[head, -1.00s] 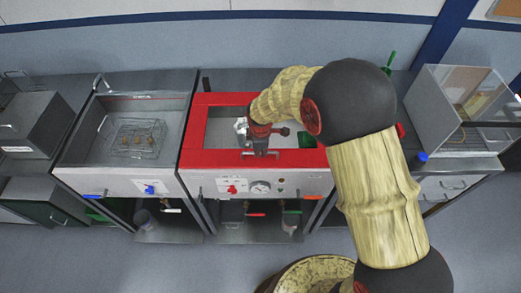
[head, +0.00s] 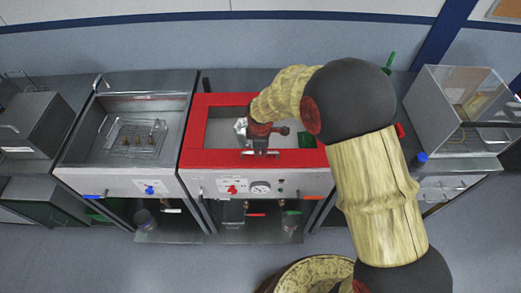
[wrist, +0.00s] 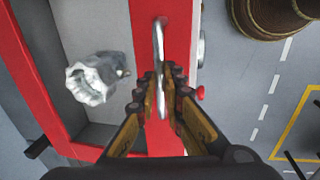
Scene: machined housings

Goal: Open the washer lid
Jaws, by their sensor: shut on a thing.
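The washer (head: 262,187) is the middle unit, with a red top and a grey front panel holding a gauge and knobs. Its lid has a wide red frame (head: 210,158) around a window-like middle and lies flat over the tub. The lid's metal bar handle (wrist: 158,45) runs up the middle of the wrist view. My gripper (head: 262,150) is at the lid's front edge, its fingers (wrist: 162,78) shut on the handle from both sides. A silvery machined part (wrist: 97,80) shows inside the red frame; it also shows in the head view (head: 240,128).
An open steel tub (head: 83,150) with a wire basket (head: 137,140) stands left of the washer. A clear-sided box (head: 460,105) stands on the right bench. A green-handled item (head: 390,62) is behind my arm. The floor in front is mostly clear.

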